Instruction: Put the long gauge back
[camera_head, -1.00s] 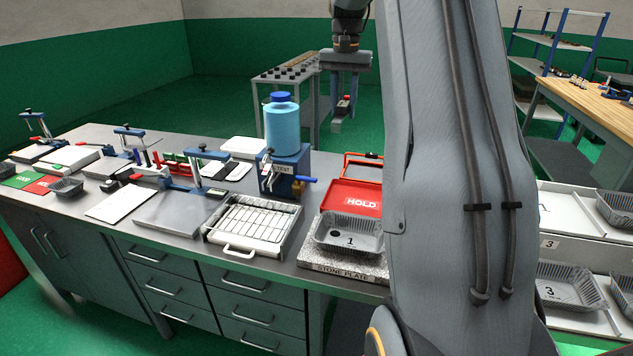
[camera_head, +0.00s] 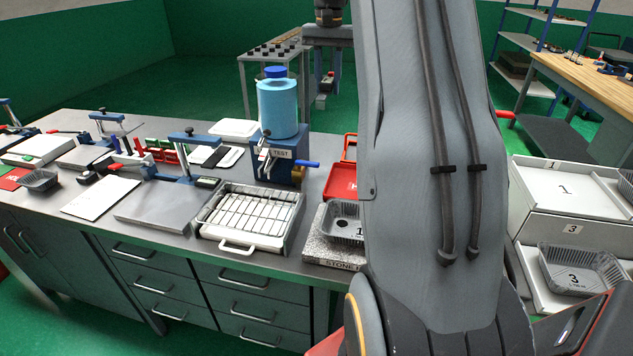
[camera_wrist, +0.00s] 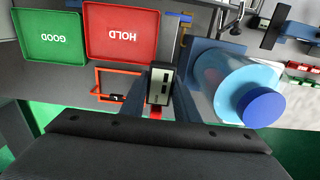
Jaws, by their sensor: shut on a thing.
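My gripper (camera_head: 323,98) hangs beyond the far edge of the bench, high and apart from it. Its fingers are shut on a small dark and light piece with a red part (camera_head: 327,82), which I take to be the long gauge. In the wrist view the held gauge (camera_wrist: 160,86) sits between the two grey fingers, with a red end at the bottom. Its full length cannot be made out. A rack with red, green and blue upright handles (camera_head: 163,155) stands on the bench to the left. Whether it holds gauges is not clear.
The blue bottle (camera_head: 277,105) on its test stand is close to my gripper. A wire-grid tray (camera_head: 248,243), foil tray 1 (camera_head: 343,222) on the stone plate (camera_head: 322,250) and the red HOLD tray (camera_head: 341,182) crowd the bench's right. A small table (camera_head: 270,48) stands behind.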

